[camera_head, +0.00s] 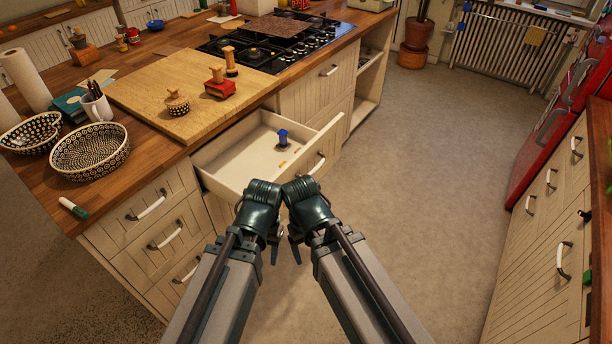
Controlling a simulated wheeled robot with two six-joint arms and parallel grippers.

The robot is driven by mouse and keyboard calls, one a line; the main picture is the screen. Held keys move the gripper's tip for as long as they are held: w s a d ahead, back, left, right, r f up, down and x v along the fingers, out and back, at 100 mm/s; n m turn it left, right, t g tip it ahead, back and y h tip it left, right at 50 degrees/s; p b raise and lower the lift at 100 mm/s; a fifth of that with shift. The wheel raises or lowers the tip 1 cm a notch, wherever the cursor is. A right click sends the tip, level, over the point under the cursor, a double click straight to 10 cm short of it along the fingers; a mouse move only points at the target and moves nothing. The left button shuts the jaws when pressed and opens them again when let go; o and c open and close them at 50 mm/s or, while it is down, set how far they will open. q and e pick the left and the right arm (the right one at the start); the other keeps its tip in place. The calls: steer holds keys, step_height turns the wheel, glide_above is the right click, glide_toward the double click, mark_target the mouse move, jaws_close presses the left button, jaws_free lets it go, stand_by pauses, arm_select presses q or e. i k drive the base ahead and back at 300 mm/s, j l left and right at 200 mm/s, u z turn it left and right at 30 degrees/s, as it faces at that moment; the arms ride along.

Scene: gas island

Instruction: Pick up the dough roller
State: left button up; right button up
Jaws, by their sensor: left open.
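I cannot clearly make out a dough roller. A small blue upright object (282,137) stands in the open drawer (225,158), with a small orange-yellow piece (283,164) lying near it; neither is clear enough to name. My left gripper (275,252) hangs in front of the drawer, below its front panel in the picture, open and apart from these objects. My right gripper (295,252) hangs close beside it, mostly hidden behind its own wrist, so its jaws cannot be read.
The wooden board (150,105) on the island holds a red-based mill (219,84), a wooden mill (230,62) and a patterned pot (177,102). The gas hob (262,48) is behind. Floor on the right is clear.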

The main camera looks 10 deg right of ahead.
mark_target(217, 82)
steer(key=u, duration=1.1)
steer(key=i+u, duration=0.1)
steer(key=u, duration=0.95)
steer(key=i+u, duration=0.1)
steer(key=u, duration=1)
steer(key=l+u, duration=0.1)
steer(key=u, duration=0.95)
steer(key=l+u, duration=0.2)
steer(key=u, duration=0.75)
steer(key=k+u, duration=0.15)
steer(key=z, duration=0.5)
steer(key=k+l+z, duration=0.1)
steer(key=z, duration=0.4)
steer(key=k+z, duration=0.1)
steer(key=z, duration=0.35)
steer(key=l+z, duration=0.15)
steer(key=z, duration=0.35)
steer(key=l+z, duration=0.1)
steer(key=z, duration=0.4)
